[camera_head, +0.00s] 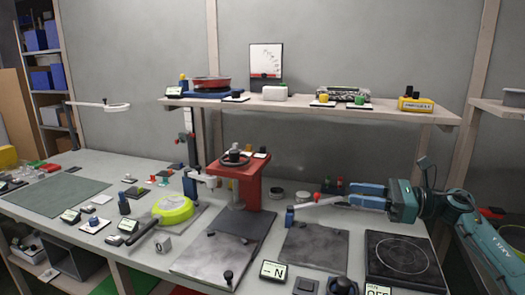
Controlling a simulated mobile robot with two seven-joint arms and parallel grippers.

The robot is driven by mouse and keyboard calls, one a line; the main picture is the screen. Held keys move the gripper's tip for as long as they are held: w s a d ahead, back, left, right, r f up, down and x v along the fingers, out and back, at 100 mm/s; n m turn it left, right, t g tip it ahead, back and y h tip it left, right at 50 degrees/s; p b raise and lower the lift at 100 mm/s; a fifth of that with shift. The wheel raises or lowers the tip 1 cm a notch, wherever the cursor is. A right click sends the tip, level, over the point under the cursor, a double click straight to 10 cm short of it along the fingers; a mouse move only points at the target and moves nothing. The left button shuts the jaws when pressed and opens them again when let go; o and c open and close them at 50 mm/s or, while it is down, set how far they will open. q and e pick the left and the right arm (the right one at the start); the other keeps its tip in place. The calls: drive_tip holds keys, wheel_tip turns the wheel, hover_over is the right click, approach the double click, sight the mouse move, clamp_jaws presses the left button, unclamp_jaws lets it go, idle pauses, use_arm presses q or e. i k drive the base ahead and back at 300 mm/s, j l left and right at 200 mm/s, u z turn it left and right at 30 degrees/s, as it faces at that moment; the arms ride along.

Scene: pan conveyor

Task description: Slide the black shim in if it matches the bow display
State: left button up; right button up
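My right gripper (347,194) comes in from the right on a teal arm. Its two blue fingers are apart and point left above the bench, close to the end of a pale bar (318,204) on a blue post. No shim shows between them. A thin dark plate (240,222) lies in front of the red press (247,188); I cannot tell whether this is the black shim. A small display (273,270) at the front reads what looks like "N"; I cannot tell whether it is the bow display. My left gripper is not in view.
A grey plate (315,248) lies below the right gripper, beside a black hotplate (400,258). A shelf (300,106) with instruments spans the back. The green mat (57,195) is clear.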

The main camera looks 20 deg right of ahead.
sight(262, 154)
drive_tip(key=i, duration=0.95)
